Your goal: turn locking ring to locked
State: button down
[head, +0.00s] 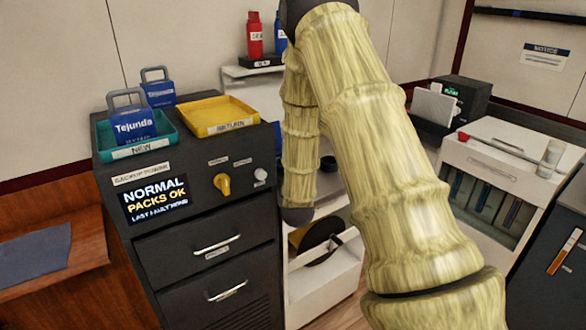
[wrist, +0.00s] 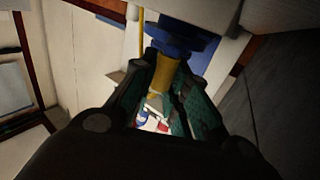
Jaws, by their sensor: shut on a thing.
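In the wrist view my gripper (wrist: 165,78) has its two dark fingers on either side of a yellow cylindrical piece (wrist: 164,70) and is shut on it. The yellow piece sits against a blue body (wrist: 178,42). I cannot tell whether this yellow piece is the locking ring, and no locked mark is readable. In the head view my arm crosses the middle and hides my gripper and what it holds.
A dark cabinet (head: 200,255) stands at left with a yellow knob (head: 222,184), a display (head: 155,199), a teal tray (head: 165,128) and a yellow tray (head: 240,105). A white cart (head: 510,180) stands at right. A wooden surface (head: 50,275) is at far left.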

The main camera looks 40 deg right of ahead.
jog(key=shift+w+r, duration=0.1)
jog(key=c, duration=1.4)
grip_release()
jog(key=v, duration=1.2)
jog(key=shift+c, duration=0.3)
